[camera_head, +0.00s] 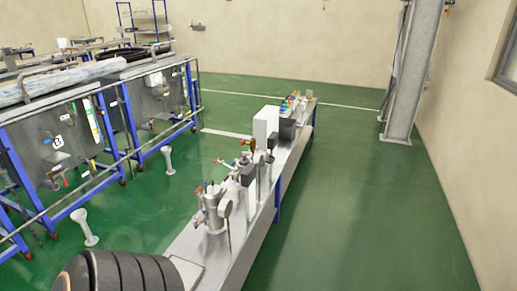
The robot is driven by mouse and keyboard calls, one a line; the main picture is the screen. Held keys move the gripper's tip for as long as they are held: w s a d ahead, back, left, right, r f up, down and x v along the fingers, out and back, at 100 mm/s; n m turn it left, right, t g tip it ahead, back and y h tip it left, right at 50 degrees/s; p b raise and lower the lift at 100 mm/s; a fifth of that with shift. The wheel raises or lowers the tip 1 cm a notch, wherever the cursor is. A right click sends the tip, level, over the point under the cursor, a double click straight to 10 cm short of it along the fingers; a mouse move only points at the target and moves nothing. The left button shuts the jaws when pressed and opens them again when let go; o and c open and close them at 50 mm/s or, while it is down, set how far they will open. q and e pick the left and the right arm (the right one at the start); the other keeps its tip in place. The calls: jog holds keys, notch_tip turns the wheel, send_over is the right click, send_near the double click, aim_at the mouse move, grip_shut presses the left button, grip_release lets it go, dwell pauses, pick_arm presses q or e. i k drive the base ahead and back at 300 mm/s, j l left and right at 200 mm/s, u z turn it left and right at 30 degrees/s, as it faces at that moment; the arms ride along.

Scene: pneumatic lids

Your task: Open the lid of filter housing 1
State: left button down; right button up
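A steel filter housing (214,211) stands upright on the near part of a long metal bench. No housing number is readable, so I cannot tell for sure which is filter housing 1. The lid is too small to tell whether it is open or shut. Neither of my grippers is in view.
The narrow metal bench (190,244) runs away from the near middle. It carries a white box (266,126) and small coloured bottles (291,103). A dark ribbed rounded object (118,273) fills the near left edge. Blue-framed steel tanks stand left. Green floor right of the bench is clear.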

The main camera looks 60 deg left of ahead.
aim_at(265, 159)
jog(key=i+u, duration=0.45)
jog(key=i, duration=0.15)
jog(key=i+u, duration=0.45)
jog(key=i, duration=0.15)
jog(key=i+u, duration=0.7)
jog(key=i+l+u, duration=0.15)
jog(key=u, duration=0.2)
jog(key=i+j+u, duration=0.1)
jog(key=i+u, duration=0.65)
jog(key=u, duration=0.2)
